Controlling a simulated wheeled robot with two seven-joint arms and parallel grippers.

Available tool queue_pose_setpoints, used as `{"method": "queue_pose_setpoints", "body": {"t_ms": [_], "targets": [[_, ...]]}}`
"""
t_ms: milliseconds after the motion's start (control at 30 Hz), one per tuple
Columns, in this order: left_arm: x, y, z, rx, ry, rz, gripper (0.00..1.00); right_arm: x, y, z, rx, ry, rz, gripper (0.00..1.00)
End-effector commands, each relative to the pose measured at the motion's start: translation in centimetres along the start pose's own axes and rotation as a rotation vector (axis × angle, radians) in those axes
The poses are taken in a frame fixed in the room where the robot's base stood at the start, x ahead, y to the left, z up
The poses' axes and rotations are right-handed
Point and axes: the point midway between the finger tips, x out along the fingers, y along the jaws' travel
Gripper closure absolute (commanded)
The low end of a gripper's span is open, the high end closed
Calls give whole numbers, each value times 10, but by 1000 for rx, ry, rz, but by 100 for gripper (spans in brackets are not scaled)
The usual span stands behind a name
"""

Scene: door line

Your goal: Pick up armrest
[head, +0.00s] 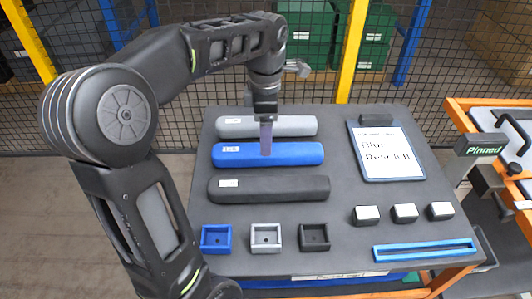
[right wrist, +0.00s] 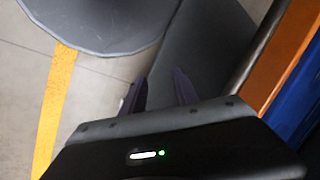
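Three long rounded armrests lie side by side on the dark table: a grey armrest (head: 290,126) at the back, a blue armrest (head: 302,153) in the middle and a black armrest (head: 290,190) in front. Each has a small white label near its left end. My left gripper (head: 266,151) points down at the middle of the blue armrest, its fingers overlapping it in the picture. The fingers line up edge-on, so their gap and any contact are hidden. My right gripper (right wrist: 160,92) shows spread, empty fingers in the right wrist view, away from the armrests.
A blue-framed card (head: 390,170) with handwriting, including "Blue", lies at the table's right. Blue (head: 216,239), grey (head: 266,238) and black (head: 314,237) square holders stand in front. Several white-faced blocks (head: 405,213) and a blue tray (head: 425,251) are front right. An orange-framed stand (head: 470,120) is beyond.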

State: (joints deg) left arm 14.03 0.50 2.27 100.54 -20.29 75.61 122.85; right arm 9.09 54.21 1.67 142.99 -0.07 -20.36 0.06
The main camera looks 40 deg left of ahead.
Motion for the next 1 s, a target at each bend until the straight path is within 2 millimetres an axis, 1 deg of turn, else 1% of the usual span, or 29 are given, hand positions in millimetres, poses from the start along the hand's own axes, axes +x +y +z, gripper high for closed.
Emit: {"method": "queue_pose_setpoints", "body": {"t_ms": [33,100,367,467,567,700,800,900,1000], "targets": [[5,0,0,-1,1,-2,25,0,0,0,0,0,0,64],[9,0,0,-1,0,-1,25,0,0,0,0,0,0,64],[10,0,0,-1,0,0,25,0,0,0,0,0,0,64],[14,-1,0,-1,1,-2,25,-1,-1,0,0,0,0,64],[25,-2,0,0,2,-3,25,-4,-2,0,0,0,0,64],[46,-3,1,0,3,-4,25,-7,-3,0,0,0,0,64],[58,-2,1,0,2,-3,25,-7,-3,0,0,0,0,64],[62,-2,1,0,0,-1,25,-7,-3,0,0,0,0,64],[62,-2,1,0,0,0,25,-7,-3,0,0,0,0,64]]}}
